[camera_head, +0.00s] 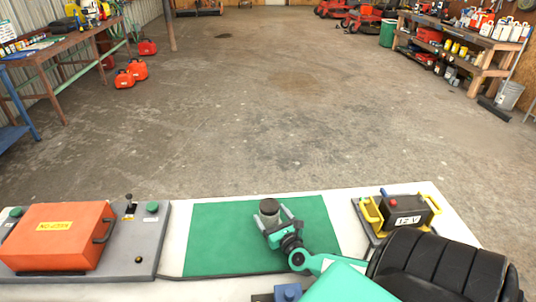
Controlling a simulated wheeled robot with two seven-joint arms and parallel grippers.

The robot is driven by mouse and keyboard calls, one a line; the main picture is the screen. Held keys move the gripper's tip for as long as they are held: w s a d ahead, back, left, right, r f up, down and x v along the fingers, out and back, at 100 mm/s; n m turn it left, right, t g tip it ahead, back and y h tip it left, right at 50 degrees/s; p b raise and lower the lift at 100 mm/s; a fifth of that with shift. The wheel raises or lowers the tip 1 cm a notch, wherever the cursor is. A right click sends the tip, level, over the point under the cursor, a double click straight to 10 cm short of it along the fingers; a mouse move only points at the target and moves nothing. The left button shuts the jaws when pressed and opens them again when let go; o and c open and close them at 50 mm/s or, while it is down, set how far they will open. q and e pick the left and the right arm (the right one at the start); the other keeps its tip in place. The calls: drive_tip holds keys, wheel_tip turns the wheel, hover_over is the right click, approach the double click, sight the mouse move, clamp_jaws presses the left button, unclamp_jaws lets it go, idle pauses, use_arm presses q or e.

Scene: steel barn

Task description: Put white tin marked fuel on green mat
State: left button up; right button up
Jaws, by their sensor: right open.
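A small tin (268,207) with a dark round top and a pale body is over the back middle part of the green mat (215,235). It looks upright and seems to stand on the mat. No marking on it can be read. My right gripper (272,214) reaches in from the lower right and is open, with one finger on each side of the tin. Whether the fingers touch it cannot be told. The near side of the tin is partly hidden by the gripper. My left gripper does not show.
An orange case (60,236) lies on a grey panel (143,262) with knobs at the left of the white table (345,215). A black 12 V battery (403,214) in a yellow-handled tray stands at the right. The left part of the mat is clear.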

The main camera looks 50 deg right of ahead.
sight(274, 219)
drive_tip(key=shift+b+v, duration=0.35)
drive_tip(key=shift+v, duration=1.55)
